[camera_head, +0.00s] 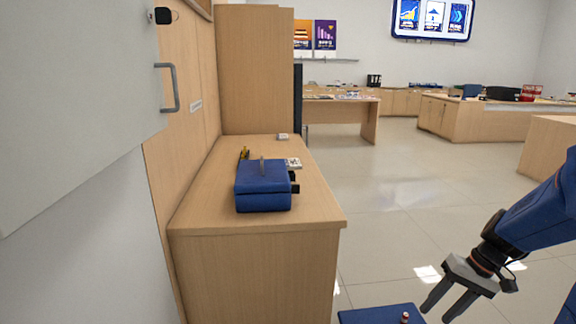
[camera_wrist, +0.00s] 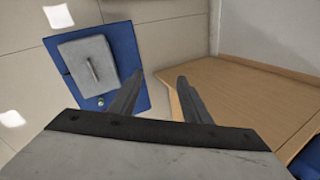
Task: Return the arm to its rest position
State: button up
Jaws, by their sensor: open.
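My gripper (camera_head: 447,306) hangs at the lower right of the head view, at the end of my blue arm. Its two grey fingers point down and to the left, stand apart and hold nothing. In the wrist view the open fingers (camera_wrist: 155,98) show against the floor and the edge of the wooden counter. In the head view the gripper is to the right of the counter (camera_head: 255,245), clear of it.
A blue case (camera_head: 262,190) with a handle sits on the counter, small items behind it. A grey door with a handle (camera_head: 170,88) fills the left side. Tiled floor lies open to the right, with desks (camera_head: 470,118) beyond.

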jog(key=s+a+r+n+t+h, duration=0.2)
jog(key=s+a+r+t+h, duration=0.2)
jog(key=s+a+r, duration=0.6)
jog(key=shift+s+a+r+n+h, duration=0.3)
jog(key=shift+s+a+h, duration=0.15)
jog(key=shift+s, duration=1.4)
